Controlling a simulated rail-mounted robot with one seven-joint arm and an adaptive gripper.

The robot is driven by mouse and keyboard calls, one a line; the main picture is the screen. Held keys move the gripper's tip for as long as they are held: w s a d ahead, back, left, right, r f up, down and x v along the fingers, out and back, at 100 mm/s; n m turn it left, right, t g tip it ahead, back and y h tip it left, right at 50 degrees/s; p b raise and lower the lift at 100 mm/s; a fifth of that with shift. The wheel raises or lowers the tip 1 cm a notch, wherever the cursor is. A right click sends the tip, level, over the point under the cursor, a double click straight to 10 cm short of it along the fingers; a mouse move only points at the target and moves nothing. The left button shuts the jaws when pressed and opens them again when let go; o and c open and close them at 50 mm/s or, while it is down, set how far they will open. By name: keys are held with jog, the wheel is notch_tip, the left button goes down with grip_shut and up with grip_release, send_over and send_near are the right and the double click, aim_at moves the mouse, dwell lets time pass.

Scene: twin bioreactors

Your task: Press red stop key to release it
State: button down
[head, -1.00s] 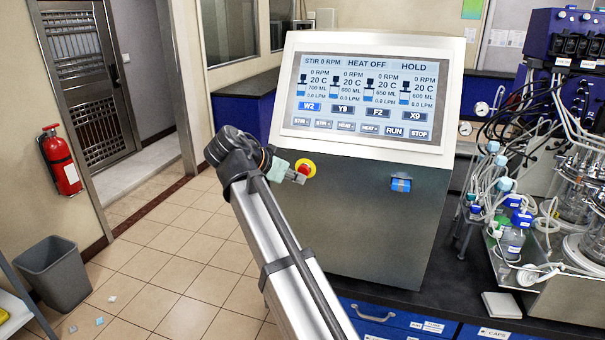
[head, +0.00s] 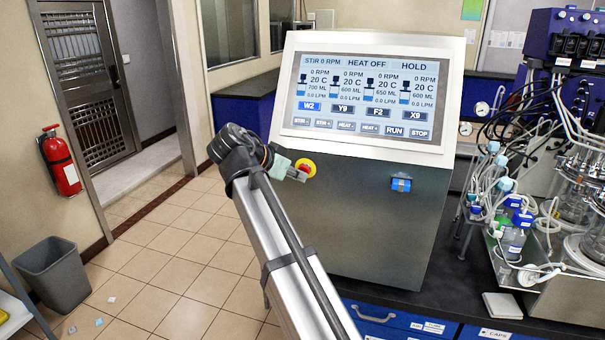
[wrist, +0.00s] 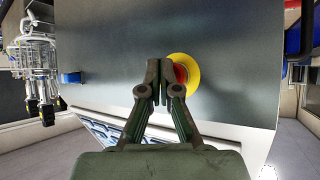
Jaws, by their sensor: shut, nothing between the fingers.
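The red stop key (head: 306,168) sits in a yellow ring on the grey front of the control cabinet, below its screen. It also shows in the wrist view (wrist: 180,74), partly hidden behind a finger, with its yellow ring (wrist: 193,73) to the right. My gripper (head: 299,174) is shut and empty, its fingertips right at the key in the head view. In the wrist view the shut fingertips (wrist: 161,66) overlap the left edge of the key. I cannot tell whether they touch it.
The cabinet screen (head: 365,95) reads STIR 0 RPM, HEAT OFF and HOLD. A blue switch (head: 401,184) is on the cabinet front, right of the key. Glass vessels and tubing (head: 520,230) stand at the right.

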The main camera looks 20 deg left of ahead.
jog(key=shift+w, duration=0.2)
jog(key=shift+s, duration=0.8)
jog(key=shift+s, duration=0.1)
jog(key=s, duration=0.5)
jog(key=shift+s, duration=0.4)
dwell(0.3)
